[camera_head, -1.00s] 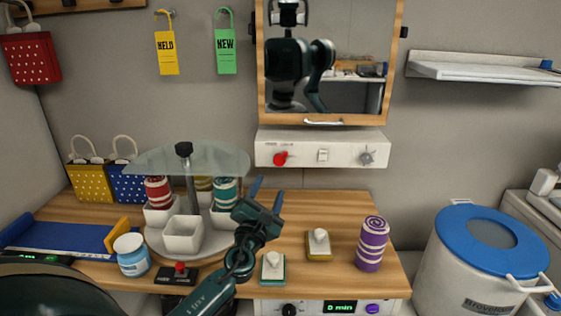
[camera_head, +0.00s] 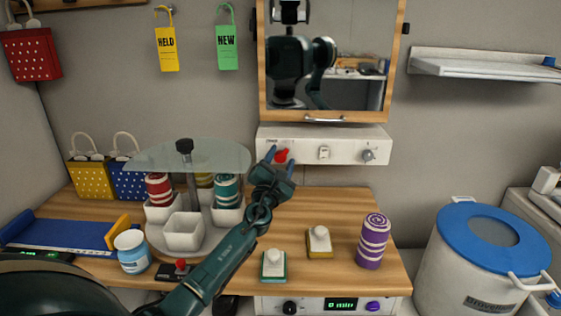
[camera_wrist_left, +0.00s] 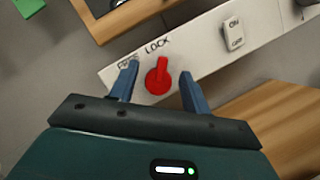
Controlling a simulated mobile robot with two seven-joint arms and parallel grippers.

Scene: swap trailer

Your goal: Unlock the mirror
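The mirror (camera_head: 350,65) hangs on the wall in a wooden frame, with a light handle along its lower edge. Below it is a white control panel (camera_head: 340,147) with a red knob (camera_head: 282,155) at its left end. In the left wrist view the red knob (camera_wrist_left: 158,76) points up towards the word LOCK, with a second label, partly hidden, to its left. My left gripper (camera_head: 279,156) is open in front of the panel. In the wrist view its two blue fingers (camera_wrist_left: 157,84) stand either side of the knob, with gaps on both sides. My right gripper is not in view.
The panel also has a switch (camera_head: 324,153) and a grey knob (camera_head: 368,155). On the wooden table below, a glass-topped carousel (camera_head: 190,155) stands left of my arm. A purple striped roll (camera_head: 373,241) and two stamp-like blocks stand right of it.

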